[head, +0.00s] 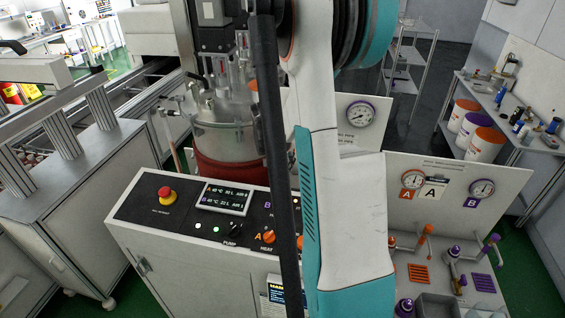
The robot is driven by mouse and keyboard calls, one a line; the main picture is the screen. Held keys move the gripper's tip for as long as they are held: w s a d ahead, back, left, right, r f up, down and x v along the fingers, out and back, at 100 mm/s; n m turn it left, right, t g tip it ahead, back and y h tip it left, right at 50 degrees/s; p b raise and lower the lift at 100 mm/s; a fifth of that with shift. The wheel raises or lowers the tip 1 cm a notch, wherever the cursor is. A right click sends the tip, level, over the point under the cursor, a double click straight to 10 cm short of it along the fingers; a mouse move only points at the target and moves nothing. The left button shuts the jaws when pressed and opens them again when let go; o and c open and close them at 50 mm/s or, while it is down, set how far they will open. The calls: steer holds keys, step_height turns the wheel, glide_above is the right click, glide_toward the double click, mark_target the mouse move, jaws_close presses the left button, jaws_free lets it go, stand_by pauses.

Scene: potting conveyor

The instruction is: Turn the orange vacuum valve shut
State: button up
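An orange-handled valve (426,231) stands on the bench at the right, below the panel with the orange-ringed gauge (413,180) marked A. Its handle looks close to upright, but it is too small to tell whether the valve is open or shut. A purple-handled valve (488,244) stands to its right, below the purple-marked gauge (482,188) marked B. My arm comes down through the middle of the picture, left of the orange valve and apart from it in the picture. My gripper is not in view.
An orange slotted plate (418,273), a purple one (483,282) and a grey bin (437,306) lie near the valves. Left of my arm is a control console with a red stop button (167,195) and an orange heat knob (268,237). Green floor shows at far right.

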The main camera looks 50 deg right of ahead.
steer(key=shift+f, duration=0.1)
steer(key=shift+n+t+b, duration=0.3)
steer(key=shift+n+b, duration=0.35)
steer(key=shift+n, duration=0.25)
steer(key=shift+n+t, duration=0.3)
steer(key=shift+n, duration=0.4)
steer(key=o, duration=1.1)
steer(key=shift+c, duration=0.2)
steer(key=v, duration=1.2)
steer(key=shift+d, duration=0.2)
